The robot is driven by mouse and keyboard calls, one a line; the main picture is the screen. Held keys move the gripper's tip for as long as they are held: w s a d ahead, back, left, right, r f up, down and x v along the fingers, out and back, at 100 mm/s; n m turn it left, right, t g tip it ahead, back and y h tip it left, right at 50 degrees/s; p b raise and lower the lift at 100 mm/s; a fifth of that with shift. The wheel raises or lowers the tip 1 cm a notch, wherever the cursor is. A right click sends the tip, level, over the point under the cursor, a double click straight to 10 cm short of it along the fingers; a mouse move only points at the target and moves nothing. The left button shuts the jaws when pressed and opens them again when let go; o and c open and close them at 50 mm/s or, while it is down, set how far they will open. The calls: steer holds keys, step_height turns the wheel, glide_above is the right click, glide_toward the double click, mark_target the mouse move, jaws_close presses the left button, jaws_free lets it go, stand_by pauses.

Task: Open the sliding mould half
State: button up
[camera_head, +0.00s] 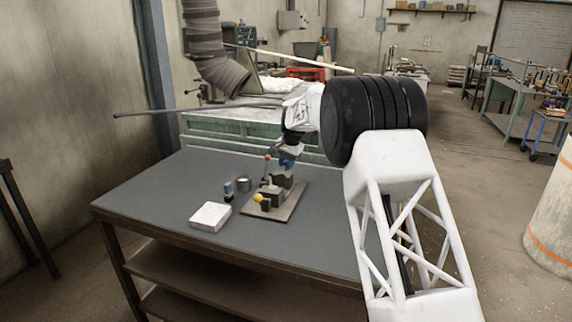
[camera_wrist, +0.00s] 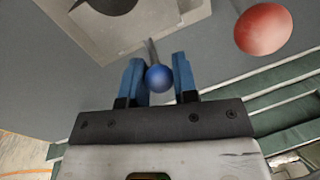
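The mould (camera_head: 270,190) stands on a flat base plate (camera_head: 287,213) on the grey table. It has dark blocks, a yellow ball knob (camera_head: 257,198) at the front and a red ball knob (camera_head: 268,156) higher up. A red ball also shows large at the right of the wrist view (camera_wrist: 263,28). My gripper (camera_wrist: 159,68) is at the mould's far side. Its two blue fingers stand either side of a blue ball knob (camera_wrist: 158,78) on a thin rod and look closed against it. In the head view my gripper (camera_head: 287,163) hides this knob and part of the mould.
A white block (camera_head: 211,216), a small metal cup (camera_head: 243,184) and a small blue-topped item (camera_head: 228,189) sit left of the mould. A long rod (camera_head: 180,110) extends left from a green bench (camera_head: 215,128) behind. The table's left side is clear.

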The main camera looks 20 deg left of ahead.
steer(key=shift+o, duration=0.8)
steer(key=shift+r, duration=0.15)
step_height(320, 180, up, 8)
steer(key=d, duration=0.1)
steer(key=shift+d+f, duration=0.25)
steer(key=shift+d, duration=0.05)
